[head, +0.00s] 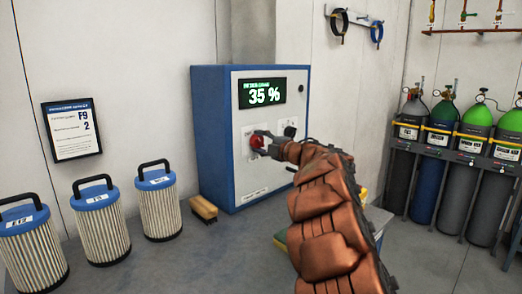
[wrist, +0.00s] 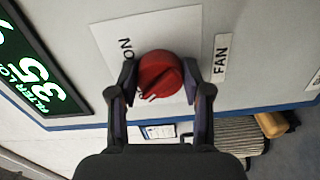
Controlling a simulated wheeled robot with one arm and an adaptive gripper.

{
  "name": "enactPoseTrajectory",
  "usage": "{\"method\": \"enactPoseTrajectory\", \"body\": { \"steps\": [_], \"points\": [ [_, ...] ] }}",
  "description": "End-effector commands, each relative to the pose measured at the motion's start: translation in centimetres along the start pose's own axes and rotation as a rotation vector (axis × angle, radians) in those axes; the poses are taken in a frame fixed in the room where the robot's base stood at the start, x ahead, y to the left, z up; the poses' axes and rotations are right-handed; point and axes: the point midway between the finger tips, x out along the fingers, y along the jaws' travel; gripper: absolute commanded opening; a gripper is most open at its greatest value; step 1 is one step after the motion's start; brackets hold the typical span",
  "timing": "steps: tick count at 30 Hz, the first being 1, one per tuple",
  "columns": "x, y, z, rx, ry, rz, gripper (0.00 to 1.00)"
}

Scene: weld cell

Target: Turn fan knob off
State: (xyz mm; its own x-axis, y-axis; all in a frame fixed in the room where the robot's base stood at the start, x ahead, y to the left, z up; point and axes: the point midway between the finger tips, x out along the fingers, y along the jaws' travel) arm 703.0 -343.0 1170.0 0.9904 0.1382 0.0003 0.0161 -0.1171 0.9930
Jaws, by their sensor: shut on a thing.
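The red fan knob (wrist: 160,77) sits on a white plate on the cabinet front, between the labels "ON" and "FAN" in the wrist view. In the head view the red knob (head: 256,141) shows partly, at the left of my gripper (head: 263,143). In the wrist view my gripper (wrist: 160,85) has one finger on each side of the knob and is shut on it. The knob's pointer is hard to read. The blue and white cabinet (head: 212,140) has a display (head: 262,92) reading 35 %.
A second, black knob (head: 290,131) is right of the red one. Several filter cartridges (head: 159,205) and a brush (head: 204,208) stand left of the cabinet. Gas cylinders (head: 441,150) stand in a rack at the right. A sign (head: 72,130) hangs on the wall.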

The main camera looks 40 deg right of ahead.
Motion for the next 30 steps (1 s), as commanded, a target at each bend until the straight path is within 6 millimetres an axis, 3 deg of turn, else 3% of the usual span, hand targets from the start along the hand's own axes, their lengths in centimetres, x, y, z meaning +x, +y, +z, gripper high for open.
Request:
{"method": "enactPoseTrajectory", "body": {
  "steps": [9,25,26,30],
  "points": [
    [0.04,-0.1,-0.11,-0.114,0.003,0.0,0.14],
    [0.05,-0.05,-0.11,-0.135,0.002,-0.002,0.14],
    [0.05,-0.05,-0.11,-0.135,0.002,-0.002,0.51],
    [0.04,-0.05,-0.07,-0.134,0.002,-0.002,0.65]
  ]
}}
